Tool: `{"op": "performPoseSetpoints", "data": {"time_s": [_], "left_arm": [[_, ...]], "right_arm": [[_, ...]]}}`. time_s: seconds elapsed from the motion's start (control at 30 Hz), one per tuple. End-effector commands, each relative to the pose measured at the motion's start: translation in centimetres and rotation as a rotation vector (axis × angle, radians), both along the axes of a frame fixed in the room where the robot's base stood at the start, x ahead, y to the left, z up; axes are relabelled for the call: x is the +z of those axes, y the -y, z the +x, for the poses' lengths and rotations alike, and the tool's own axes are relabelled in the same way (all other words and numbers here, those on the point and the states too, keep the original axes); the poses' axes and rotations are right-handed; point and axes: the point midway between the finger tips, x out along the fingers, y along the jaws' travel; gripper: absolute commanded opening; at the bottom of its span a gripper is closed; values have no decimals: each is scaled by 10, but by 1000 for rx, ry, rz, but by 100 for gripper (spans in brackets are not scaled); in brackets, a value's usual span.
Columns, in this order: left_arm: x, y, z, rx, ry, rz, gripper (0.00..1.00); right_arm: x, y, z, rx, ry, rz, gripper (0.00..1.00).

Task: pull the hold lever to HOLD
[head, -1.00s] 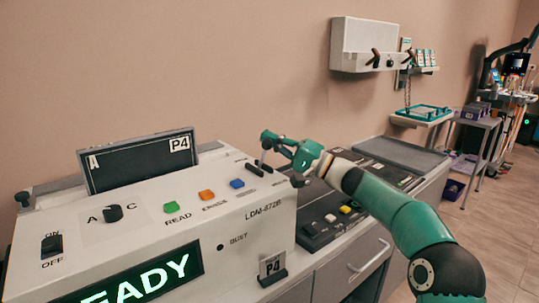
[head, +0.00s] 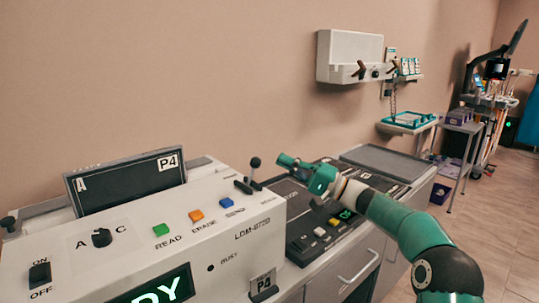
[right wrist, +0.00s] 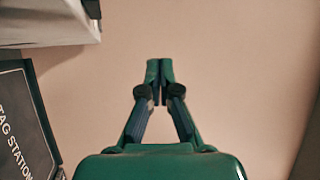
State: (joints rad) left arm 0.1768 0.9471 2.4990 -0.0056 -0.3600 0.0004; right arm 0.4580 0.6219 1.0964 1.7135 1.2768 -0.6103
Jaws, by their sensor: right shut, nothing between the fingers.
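The lever (head: 254,165) has a round black knob and stands in a dark slot on top of the white machine (head: 228,238), at its far right end. It leans slightly to the right; the lettering beside it is too small to read. My right gripper (head: 283,159) is just right of the knob, apart from it, above the dark panel. In the right wrist view its fingers (right wrist: 160,72) are together and empty; the lever does not show there. My left gripper is not in view.
The machine carries green (head: 161,230), orange (head: 196,215) and blue (head: 231,201) buttons, a dial (head: 102,238) and an on/off switch (head: 40,275). A dark screen (head: 125,184) stands behind. A dark button panel (head: 299,197) lies under my right arm. Air above the machine is clear.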

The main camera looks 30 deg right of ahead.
Motion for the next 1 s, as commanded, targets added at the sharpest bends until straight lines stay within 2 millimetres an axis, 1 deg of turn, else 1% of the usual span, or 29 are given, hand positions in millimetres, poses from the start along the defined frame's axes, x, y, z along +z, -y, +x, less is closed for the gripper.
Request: {"op": "performPoseSetpoints", "data": {"time_s": [0.03,0.2,0.77,0.87,1.0], "left_arm": [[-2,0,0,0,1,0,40],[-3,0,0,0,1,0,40],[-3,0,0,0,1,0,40],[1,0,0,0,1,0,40],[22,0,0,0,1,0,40]], "right_arm": [[-4,6,-5,-2,0,-1,0],[-10,14,-13,0,1,-1,0],[-11,14,-15,1,1,-1,0],[-6,14,-15,2,2,-1,0],[15,14,-15,2,2,-1,0]]}}
